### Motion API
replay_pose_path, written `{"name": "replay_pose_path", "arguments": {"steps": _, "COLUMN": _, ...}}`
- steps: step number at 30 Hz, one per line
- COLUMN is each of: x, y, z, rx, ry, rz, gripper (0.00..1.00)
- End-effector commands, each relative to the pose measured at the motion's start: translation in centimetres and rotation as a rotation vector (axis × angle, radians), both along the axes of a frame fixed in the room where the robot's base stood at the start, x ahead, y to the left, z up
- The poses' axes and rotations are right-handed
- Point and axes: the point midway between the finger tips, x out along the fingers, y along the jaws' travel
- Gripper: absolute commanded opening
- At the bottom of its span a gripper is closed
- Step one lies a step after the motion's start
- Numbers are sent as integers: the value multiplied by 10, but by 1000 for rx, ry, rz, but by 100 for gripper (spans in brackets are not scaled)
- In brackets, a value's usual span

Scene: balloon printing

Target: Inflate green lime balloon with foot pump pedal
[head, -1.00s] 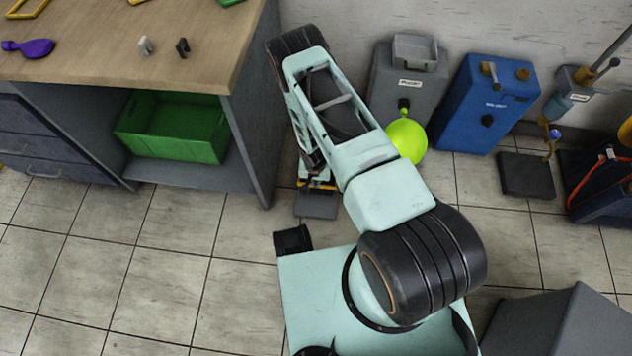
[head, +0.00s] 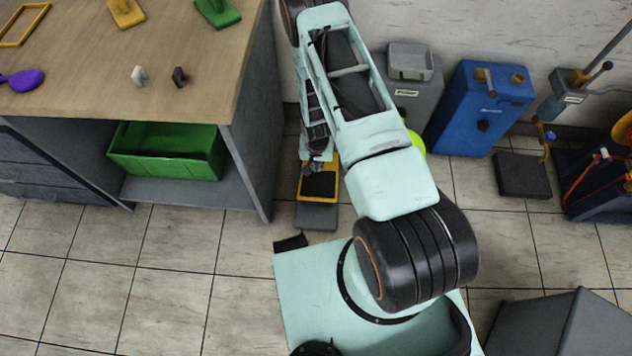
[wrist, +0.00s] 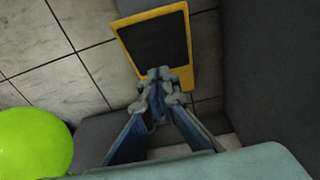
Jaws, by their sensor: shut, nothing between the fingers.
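The lime green balloon (head: 417,143) is mostly hidden behind my arm in the head view. In the wrist view it (wrist: 35,145) shows as a round, inflated shape at the lower left. The foot pump pedal (head: 319,184) has a yellow frame and a black pad, and sits on the floor beside the table. It also shows in the wrist view (wrist: 157,42). My gripper (wrist: 160,75) is shut and empty, with its fingertips over the pedal's near edge. I cannot tell whether they touch it. In the head view my gripper (head: 318,163) is at the pedal's far end.
A wooden table (head: 140,80) stands left of my arm, with a green crate (head: 168,165) on its lower shelf. A grey machine (head: 425,95) and a blue machine (head: 485,105) stand along the wall. A grey box (head: 560,325) is at the lower right.

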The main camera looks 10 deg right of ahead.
Motion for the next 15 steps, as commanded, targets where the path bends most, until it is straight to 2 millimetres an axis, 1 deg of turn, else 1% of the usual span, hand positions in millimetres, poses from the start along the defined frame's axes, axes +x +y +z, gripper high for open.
{"name": "replay_pose_path", "arguments": {"steps": 4, "x": 0, "y": 0, "z": -6, "rx": -1, "ry": 1, "rz": 0, "gripper": 0}}
{"name": "replay_pose_path", "arguments": {"steps": 7, "x": 1, "y": -1, "z": -19, "rx": -1, "ry": 1, "rz": 0, "gripper": 0}}
{"name": "replay_pose_path", "arguments": {"steps": 11, "x": 4, "y": -2, "z": -45, "rx": 0, "ry": 2, "rz": 0, "gripper": 0}}
{"name": "replay_pose_path", "arguments": {"steps": 15, "x": 7, "y": -3, "z": -76, "rx": -1, "ry": 1, "rz": 0, "gripper": 0}}
